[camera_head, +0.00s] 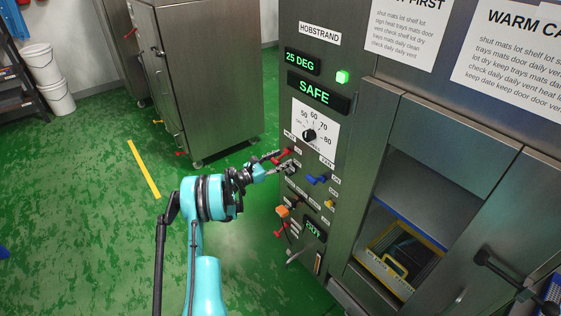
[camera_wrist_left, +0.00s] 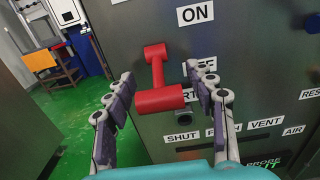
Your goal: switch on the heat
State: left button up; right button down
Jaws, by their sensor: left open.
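The steel cabinet's control panel (camera_head: 310,170) faces my left arm. A red T-shaped lever (camera_wrist_left: 158,98) sticks out of it, with an ON label (camera_wrist_left: 196,13) above and a partly hidden label ending in "FF" beside its lower end. The red lever also shows in the head view (camera_head: 280,155). My left gripper (camera_head: 276,163) is open at the panel. In the left wrist view its fingers (camera_wrist_left: 160,75) stand on either side of the lever, apart from it. A round dial (camera_head: 309,135) marked 50 to 80 sits above. My right gripper is not in view.
Displays read 25 DEG (camera_head: 302,62) and SAFE (camera_head: 316,92), beside a lit green lamp (camera_head: 342,77). A blue handle (camera_head: 316,180) and an orange one (camera_head: 282,211) are close by. An open compartment holds a yellow-rimmed tray (camera_head: 385,262).

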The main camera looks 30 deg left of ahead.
pick_arm(q)
grip_shut()
dwell(0.6)
